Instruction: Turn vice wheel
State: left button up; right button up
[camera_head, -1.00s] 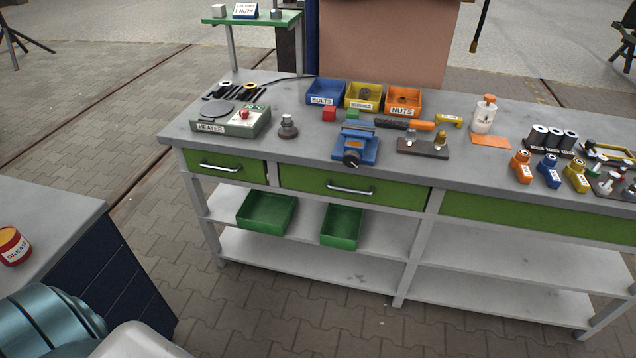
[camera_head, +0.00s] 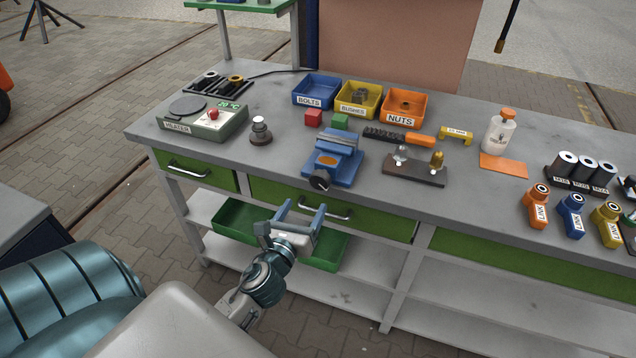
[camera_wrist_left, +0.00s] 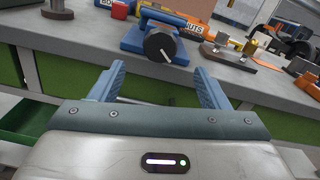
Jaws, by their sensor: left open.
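The blue vice (camera_head: 334,158) stands at the front edge of the workbench. Its black round wheel (camera_head: 320,180) faces the front. In the left wrist view the wheel (camera_wrist_left: 160,45) shows a pale pointer line, with the vice body (camera_wrist_left: 134,38) behind it. My left gripper (camera_head: 303,211) is open and empty, in front of the bench and below the wheel, apart from it. In the left wrist view its two blue fingers (camera_wrist_left: 160,78) stand to either side, with the wheel beyond and above them. My right gripper is in neither view.
A heater (camera_head: 205,120) and a small dark fixture (camera_head: 260,132) stand left of the vice. A dark block with pins (camera_head: 414,170) stands to its right. Bins (camera_head: 317,90) are behind. A drawer handle (camera_head: 325,210) juts out by my left gripper.

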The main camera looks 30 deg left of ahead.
aim_at(319, 183)
pick_arm(q)
jog(key=p+x, duration=0.2)
jog(key=x, duration=0.7)
jog(key=shift+d, duration=0.1)
jog(key=shift+w+f, duration=0.1)
jog(key=shift+w, duration=0.65)
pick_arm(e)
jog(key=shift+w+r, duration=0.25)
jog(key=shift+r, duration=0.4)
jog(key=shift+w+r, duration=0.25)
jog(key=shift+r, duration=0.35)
pick_arm(q)
jog(key=shift+c, duration=0.2)
jog(key=c, duration=0.9)
